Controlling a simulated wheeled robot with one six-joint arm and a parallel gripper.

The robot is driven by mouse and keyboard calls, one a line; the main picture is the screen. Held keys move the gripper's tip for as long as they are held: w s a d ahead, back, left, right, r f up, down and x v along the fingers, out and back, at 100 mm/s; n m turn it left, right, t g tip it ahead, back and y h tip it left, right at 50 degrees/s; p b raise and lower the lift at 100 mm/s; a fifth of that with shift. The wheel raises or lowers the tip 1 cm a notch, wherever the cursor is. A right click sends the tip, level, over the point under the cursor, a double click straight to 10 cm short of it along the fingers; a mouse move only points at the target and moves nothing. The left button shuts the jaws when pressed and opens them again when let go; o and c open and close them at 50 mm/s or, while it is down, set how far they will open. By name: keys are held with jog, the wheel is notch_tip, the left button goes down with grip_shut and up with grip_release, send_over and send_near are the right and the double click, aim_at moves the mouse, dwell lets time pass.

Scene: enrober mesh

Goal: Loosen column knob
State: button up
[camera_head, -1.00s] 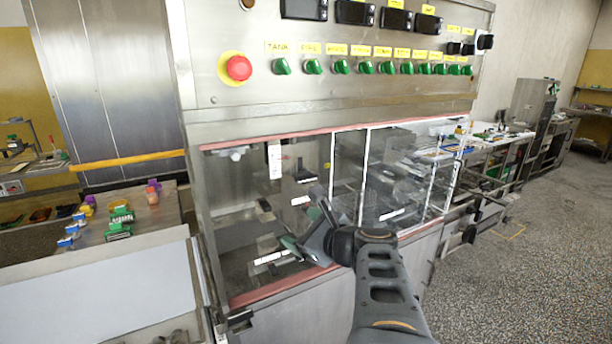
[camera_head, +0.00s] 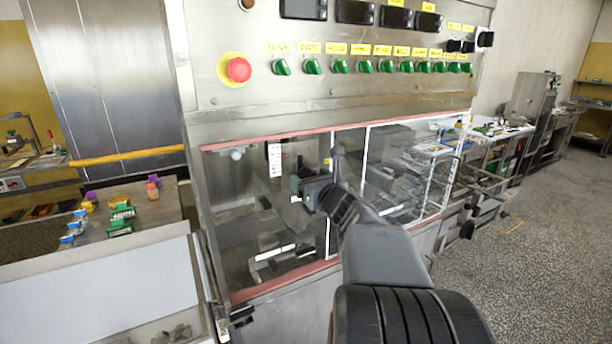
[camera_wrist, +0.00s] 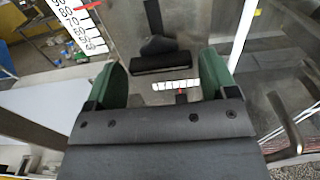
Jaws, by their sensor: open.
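My gripper (camera_head: 315,170) is in front of the clear-windowed bay of the steel machine, apart from the white scale strip (camera_head: 275,160). In the wrist view, its two green-padded fingers (camera_wrist: 164,72) stand wide apart with nothing held between them. Ahead of them is a dark upright part with a black cross-piece (camera_wrist: 165,60). I cannot tell whether this is the column knob. A numbered scale with a red pointer (camera_wrist: 85,8) shows at upper left.
The machine's panel has a red stop button (camera_head: 239,69) and a row of green switches (camera_head: 365,67). Clear window panels (camera_head: 345,190) with pale edges stand around my gripper. A bench with bottles and small items (camera_head: 120,220) is at left. Open floor (camera_head: 540,270) is at right.

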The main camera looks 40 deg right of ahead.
jog(key=shift+w+d, duration=0.15)
jog(key=shift+w, duration=0.95)
jog(key=c, duration=0.7)
jog(key=shift+o, duration=0.2)
jog(key=shift+f, duration=0.1)
